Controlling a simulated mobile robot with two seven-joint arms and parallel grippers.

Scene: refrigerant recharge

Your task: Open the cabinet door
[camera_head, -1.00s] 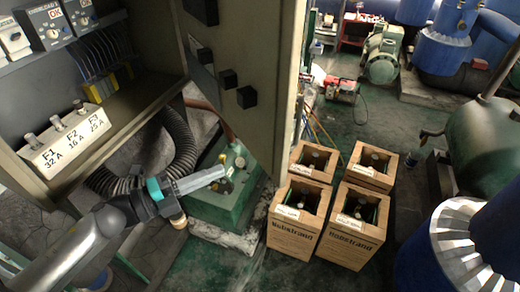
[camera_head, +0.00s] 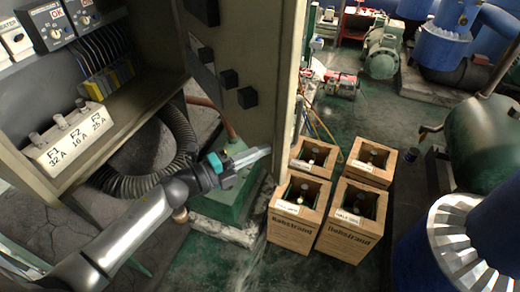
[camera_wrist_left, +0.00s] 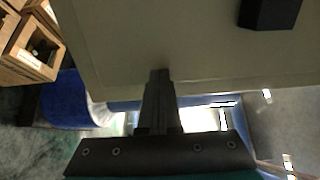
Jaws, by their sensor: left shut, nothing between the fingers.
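The grey-beige cabinet (camera_head: 45,185) stands at the left with its inside showing. Its door (camera_head: 262,60) stands swung out from the cabinet, with black blocks (camera_head: 247,97) on the face I see. My left gripper (camera_head: 266,152) is shut and empty, at the door's lower part in the head view; I cannot tell whether it touches. In the left wrist view the closed fingertips (camera_wrist_left: 159,75) overlap the lower border of the pale door panel (camera_wrist_left: 160,40), and a black block (camera_wrist_left: 270,12) shows at the upper right. My right gripper is out of view.
Several wooden crates (camera_head: 297,222) with bottles stand on the floor right of the door. A green machine base (camera_head: 222,200) and a ribbed hose (camera_head: 150,180) lie below the cabinet. A blue tank (camera_head: 470,240) is at the right. Green floor between crates and tank is clear.

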